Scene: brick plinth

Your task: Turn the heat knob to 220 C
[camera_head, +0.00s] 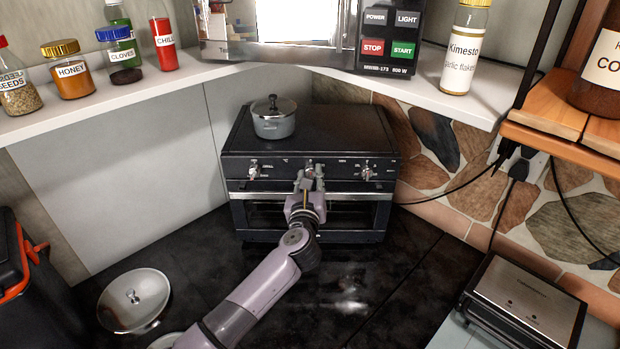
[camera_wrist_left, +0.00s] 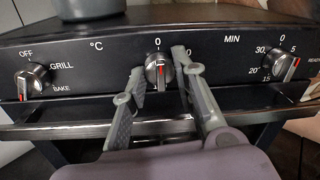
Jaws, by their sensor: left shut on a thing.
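The toaster oven (camera_head: 312,143) stands at the back with three knobs on its front panel. The heat knob (camera_head: 309,170) is the middle one, beside the °C mark. In the left wrist view the heat knob (camera_wrist_left: 157,74) shows a red mark on its lower part, with 0 above it; most of its scale is hidden. My left gripper (camera_head: 310,181) is at this knob. In the left wrist view its two fingers (camera_wrist_left: 159,80) are on either side of the knob, shut on it. My right gripper is not in view.
The function knob (camera_wrist_left: 36,80) is to the left and the timer knob (camera_wrist_left: 281,66) to the right. A lidded pot (camera_head: 273,121) stands on the oven. A handle bar (camera_head: 350,197) runs below the knobs.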

